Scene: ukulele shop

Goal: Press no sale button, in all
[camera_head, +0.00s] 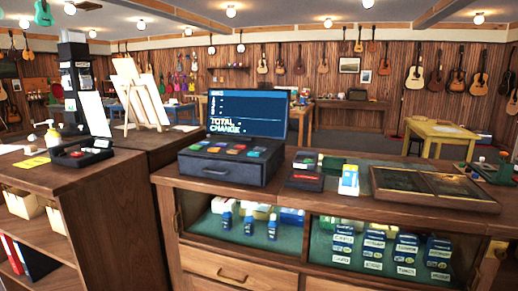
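A dark cash register (222,172) stands on the wooden counter near the middle of the head view. Its blue screen (247,113) is lit and shows the words TOTAL and CHANGE in large letters. Colored keys (225,149) lie in rows on its top, in red, green, orange, blue and other colors. The labels on the keys are too small to read, so I cannot tell which one is the no sale button. The drawer front appears shut. Neither of my grippers shows in this view.
A card terminal (305,170) and a small blue-and-white box (349,180) stand right of the register. A dark display tray (432,187) lies farther right on the counter (335,205). A black device (82,152) and a pump bottle (52,134) stand on the left shelf unit.

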